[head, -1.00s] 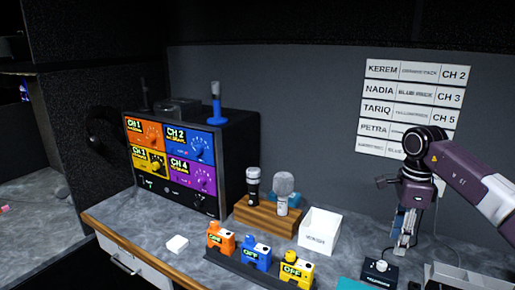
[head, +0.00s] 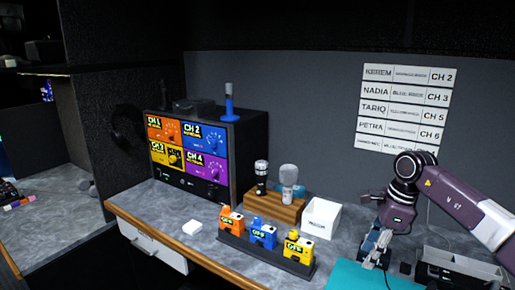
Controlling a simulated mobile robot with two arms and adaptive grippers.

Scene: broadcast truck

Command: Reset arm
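My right gripper (head: 371,262) hangs fingers down at the right of the head view, above the back edge of a teal mat (head: 352,276). It appears dark and grey-blue, and the finger gap is too small and dark to read. Whether it holds anything cannot be told. The small black box seen there earlier does not show clearly now; the gripper covers that spot. My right arm (head: 455,200) comes in from the right edge. My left gripper is not in view.
Orange (head: 231,220), blue (head: 263,234) and yellow (head: 298,250) packs stand in a dark rack left of the mat. Behind are a white box (head: 321,218), two microphones on a wooden block (head: 272,209) and a four-panel receiver (head: 188,150).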

